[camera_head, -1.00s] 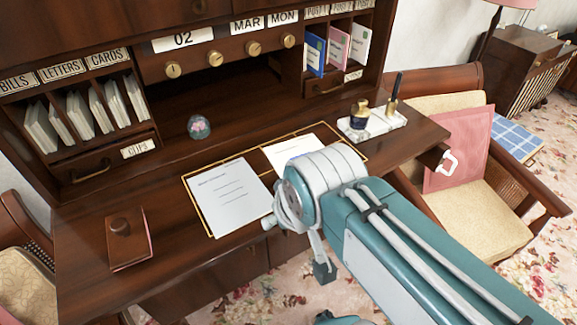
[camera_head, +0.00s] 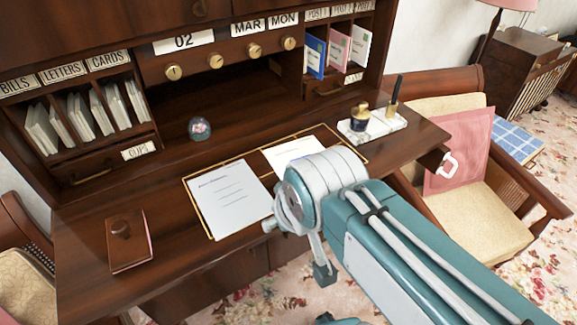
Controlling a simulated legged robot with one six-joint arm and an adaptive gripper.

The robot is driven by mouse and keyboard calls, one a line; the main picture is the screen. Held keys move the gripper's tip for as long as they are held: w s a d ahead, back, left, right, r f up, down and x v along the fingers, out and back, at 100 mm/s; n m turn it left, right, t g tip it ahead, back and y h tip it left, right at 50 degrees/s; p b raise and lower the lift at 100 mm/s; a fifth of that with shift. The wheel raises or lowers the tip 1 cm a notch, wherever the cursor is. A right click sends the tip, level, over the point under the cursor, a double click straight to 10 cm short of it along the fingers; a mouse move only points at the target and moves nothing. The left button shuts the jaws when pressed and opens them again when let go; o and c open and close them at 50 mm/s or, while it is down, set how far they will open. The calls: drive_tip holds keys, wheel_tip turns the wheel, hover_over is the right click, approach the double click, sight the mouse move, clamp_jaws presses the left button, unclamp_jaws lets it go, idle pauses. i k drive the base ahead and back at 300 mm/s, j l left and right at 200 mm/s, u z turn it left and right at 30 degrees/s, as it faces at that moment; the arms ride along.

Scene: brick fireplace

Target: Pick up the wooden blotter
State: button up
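The wooden blotter (camera_head: 127,245) lies on the left front part of the desk top. It is a dark brown block with a round knob on top and a pale edge along its right side. My arm reaches in from the lower right, with its joint in front of the desk's front edge, well to the right of the blotter. My gripper does not show in this view, so whether it is open or shut is hidden.
The desk (camera_head: 180,180) has a gold-edged pad with a white sheet (camera_head: 228,198) right of the blotter. A glass paperweight (camera_head: 199,129) stands behind. A marble inkstand (camera_head: 373,126) is at the right end. Chairs flank the desk. The desk top around the blotter is clear.

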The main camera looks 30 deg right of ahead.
sight(129, 243)
drive_tip(key=i+u, duration=0.1)
drive_tip(key=u, duration=0.35)
drive_tip(key=i+u, duration=0.1)
drive_tip(key=u, duration=0.35)
drive_tip(key=i+u, duration=0.1)
drive_tip(key=u, duration=0.35)
